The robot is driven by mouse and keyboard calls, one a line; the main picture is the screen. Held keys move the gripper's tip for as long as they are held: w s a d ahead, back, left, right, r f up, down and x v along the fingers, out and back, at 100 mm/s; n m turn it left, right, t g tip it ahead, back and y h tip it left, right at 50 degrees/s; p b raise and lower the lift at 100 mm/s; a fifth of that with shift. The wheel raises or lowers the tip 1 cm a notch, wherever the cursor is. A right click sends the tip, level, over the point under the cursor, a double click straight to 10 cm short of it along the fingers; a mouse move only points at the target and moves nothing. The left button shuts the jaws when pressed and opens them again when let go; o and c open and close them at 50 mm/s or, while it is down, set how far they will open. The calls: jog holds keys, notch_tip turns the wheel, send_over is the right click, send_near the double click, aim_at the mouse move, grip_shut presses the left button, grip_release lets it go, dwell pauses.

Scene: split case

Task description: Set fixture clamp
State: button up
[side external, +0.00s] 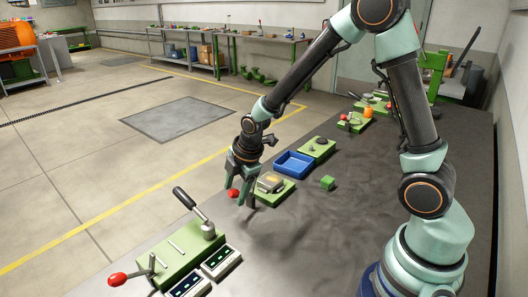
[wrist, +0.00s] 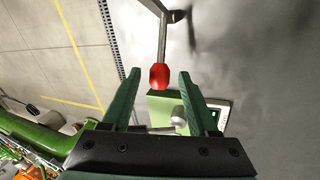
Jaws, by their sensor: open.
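The fixture clamp (side external: 281,193) is a low green base with a grey and yellowish part on top, near the middle of the side external view. A red knob (side external: 233,193) shows at its left, by my gripper. In the wrist view the red knob (wrist: 158,77) sits on the end of a bare metal rod (wrist: 163,38). My gripper (side external: 243,197) points down and is open. In the wrist view my gripper (wrist: 158,76) has the knob between its fingertips, with gaps on both sides. Whether the knob is at fingertip depth I cannot tell.
A green fixture (side external: 180,257) with a black-handled lever (side external: 185,198) and another red knob (side external: 118,279) stands at front left, beside two small displays (side external: 220,261). A blue tray (side external: 294,165) and a green cube (side external: 328,183) lie beyond.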

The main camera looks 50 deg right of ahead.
jog(key=c, duration=0.9)
grip_shut()
jog(key=shift+s, duration=0.1)
